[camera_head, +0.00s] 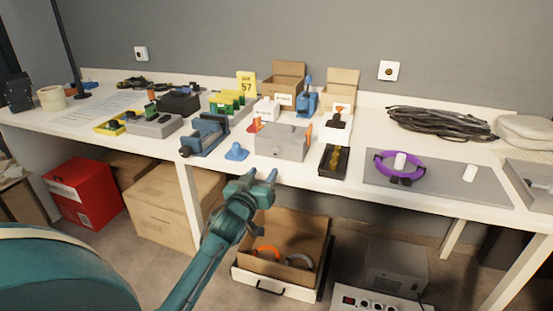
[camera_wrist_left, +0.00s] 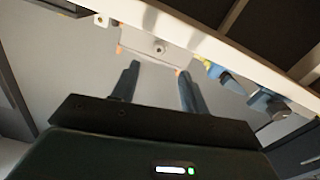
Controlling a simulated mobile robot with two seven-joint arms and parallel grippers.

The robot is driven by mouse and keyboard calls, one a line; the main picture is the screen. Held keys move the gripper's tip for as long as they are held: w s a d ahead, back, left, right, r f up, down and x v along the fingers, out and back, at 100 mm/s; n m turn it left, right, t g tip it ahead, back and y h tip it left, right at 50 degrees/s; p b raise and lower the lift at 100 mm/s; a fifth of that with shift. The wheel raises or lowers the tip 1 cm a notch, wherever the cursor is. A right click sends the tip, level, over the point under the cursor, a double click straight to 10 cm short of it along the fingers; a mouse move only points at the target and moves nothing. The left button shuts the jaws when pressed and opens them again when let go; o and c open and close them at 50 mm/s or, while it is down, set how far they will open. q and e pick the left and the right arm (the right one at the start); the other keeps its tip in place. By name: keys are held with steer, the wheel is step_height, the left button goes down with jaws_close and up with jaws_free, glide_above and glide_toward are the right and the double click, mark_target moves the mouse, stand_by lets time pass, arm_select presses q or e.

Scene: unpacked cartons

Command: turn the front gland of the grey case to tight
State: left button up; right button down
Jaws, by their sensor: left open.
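The grey case (camera_head: 280,141) stands near the front edge of the white workbench, at the middle of the head view. In the left wrist view a round gland (camera_wrist_left: 159,48) shows on a pale face of what looks like the case (camera_wrist_left: 133,38). My left gripper (camera_head: 262,174) is in front of the bench edge, just below and in front of the case. Its fingers (camera_wrist_left: 160,70) are apart and empty, with the gland showing beyond and between them. They do not appear to touch it. Whether the gland is tight cannot be seen. My right gripper is not in view.
A blue part (camera_head: 236,151) and a blue vice-like tool (camera_head: 205,134) stand left of the case; a black tray (camera_head: 334,161) stands right. A grey mat (camera_head: 435,181) bears a purple ring (camera_head: 381,165). Below the bench is an open carton (camera_head: 301,228).

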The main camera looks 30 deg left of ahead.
mark_target(275, 155)
arm_select(q)
steer(key=b+x, duration=0.1)
steer(key=x, duration=0.7)
steer(key=shift+w, duration=0.3)
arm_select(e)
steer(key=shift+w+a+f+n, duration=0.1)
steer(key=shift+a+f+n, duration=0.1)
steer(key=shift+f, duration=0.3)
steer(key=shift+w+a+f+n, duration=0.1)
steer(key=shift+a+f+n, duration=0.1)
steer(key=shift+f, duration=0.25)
arm_select(q)
jaws_close()
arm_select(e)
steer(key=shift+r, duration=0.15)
